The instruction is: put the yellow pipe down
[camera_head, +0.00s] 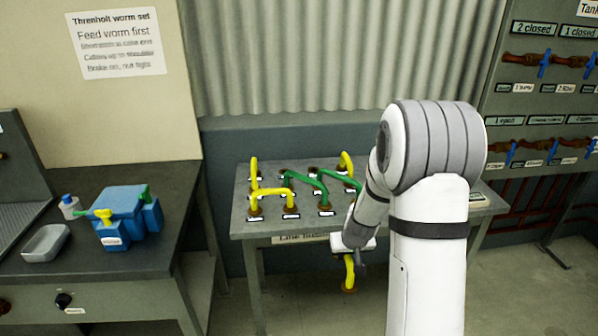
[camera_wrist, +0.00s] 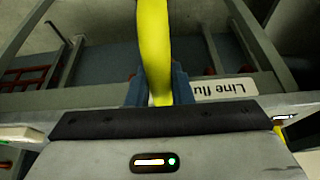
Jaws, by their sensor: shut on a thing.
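The yellow pipe (camera_head: 348,270) hangs below my gripper (camera_head: 352,252) in the head view, in front of the table's front edge. In the wrist view the yellow pipe (camera_wrist: 153,50) runs from the top of the picture down between the jaws of my gripper (camera_wrist: 152,90). The jaws are shut on it. A brownish end shows at the pipe's bottom in the head view. My arm hides the right part of the pipe table (camera_head: 270,226).
Yellow and green pipes (camera_head: 315,180) stand in labelled fittings on the table. A valve panel (camera_head: 540,100) stands at right. Floor shows below the table.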

